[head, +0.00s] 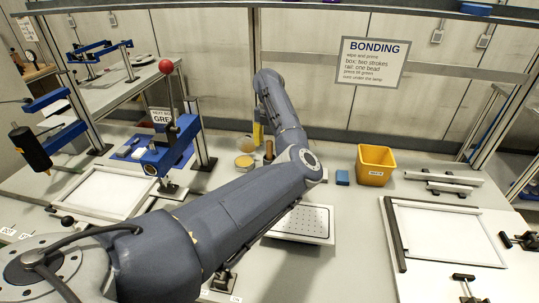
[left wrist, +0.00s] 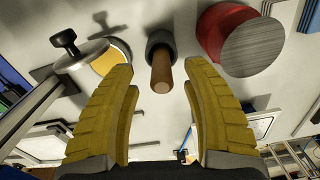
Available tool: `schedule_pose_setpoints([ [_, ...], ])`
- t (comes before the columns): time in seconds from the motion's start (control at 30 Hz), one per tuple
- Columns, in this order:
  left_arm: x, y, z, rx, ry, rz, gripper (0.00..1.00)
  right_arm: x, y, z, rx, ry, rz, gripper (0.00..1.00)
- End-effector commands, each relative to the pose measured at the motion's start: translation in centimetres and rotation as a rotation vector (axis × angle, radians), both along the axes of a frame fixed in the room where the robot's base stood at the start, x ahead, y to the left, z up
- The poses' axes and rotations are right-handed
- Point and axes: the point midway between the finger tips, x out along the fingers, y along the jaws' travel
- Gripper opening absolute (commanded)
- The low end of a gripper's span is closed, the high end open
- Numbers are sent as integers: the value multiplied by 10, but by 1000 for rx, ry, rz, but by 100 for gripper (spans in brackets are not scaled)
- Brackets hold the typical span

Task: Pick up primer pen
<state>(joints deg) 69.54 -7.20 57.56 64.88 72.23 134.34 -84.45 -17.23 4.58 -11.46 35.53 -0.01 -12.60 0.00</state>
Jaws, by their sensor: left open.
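A brown rod-like handle in a dark grey round collar, which looks like the primer pen (left wrist: 162,75), stands between and beyond my fingertips in the left wrist view. A brown upright piece (head: 268,150) beside my gripper in the head view seems to be the same thing. My left gripper (left wrist: 157,88) has yellow ribbed fingers spread apart, one on each side of the handle, with gaps showing. In the head view one yellow finger of my left gripper (head: 258,133) shows; the rest is hidden behind my arm. My right gripper is not in view.
A round tin with yellow content (left wrist: 108,60) and a red cylinder with a grey top (left wrist: 215,35) flank the handle closely. A blue press (head: 168,155) stands left. A perforated plate (head: 300,222) lies in front.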

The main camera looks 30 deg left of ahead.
Motion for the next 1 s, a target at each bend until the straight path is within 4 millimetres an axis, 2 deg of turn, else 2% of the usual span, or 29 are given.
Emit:
schedule_pose_setpoints([
  [0.4,1,-2,-45,2,1,-3,49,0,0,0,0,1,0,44],
  [0.8,1,-2,-51,0,0,-1,50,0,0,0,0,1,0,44],
  [1.0,1,-2,-51,0,0,-1,26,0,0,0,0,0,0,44],
])
